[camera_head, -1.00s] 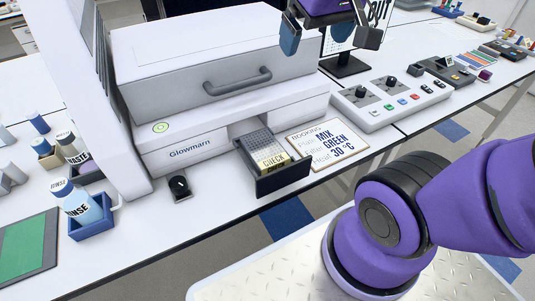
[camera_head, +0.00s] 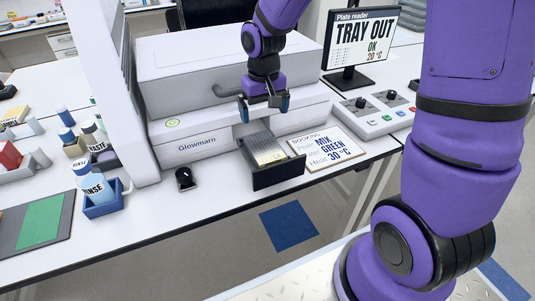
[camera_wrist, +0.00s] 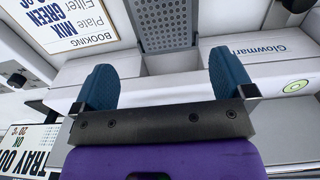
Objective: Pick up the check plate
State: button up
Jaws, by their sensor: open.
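The check plate (camera_head: 265,150) is a grey multi-well plate with a pale yellow label strip. It sits in the dark pulled-out tray (camera_head: 280,176) of the Glowmarr plate reader (camera_head: 222,134). In the wrist view the plate (camera_wrist: 166,25) shows at the top, beyond the fingertips, partly cut off by the frame edge. My gripper (camera_head: 264,108) is open and empty, above and just behind the tray, in front of the reader's handle. Its two blue fingers (camera_wrist: 164,88) point toward the plate, apart from it.
A booking card (camera_head: 326,147) lies right of the tray. A control box with knobs (camera_head: 380,112) and a screen reading TRAY OUT (camera_head: 362,42) stand further right.

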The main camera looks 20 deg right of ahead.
aim_at(263, 145)
jog(key=shift+a+f, duration=0.15)
jog(key=shift+f, duration=5.8)
jog(key=c, duration=0.7)
jog(key=shift+r, duration=0.15)
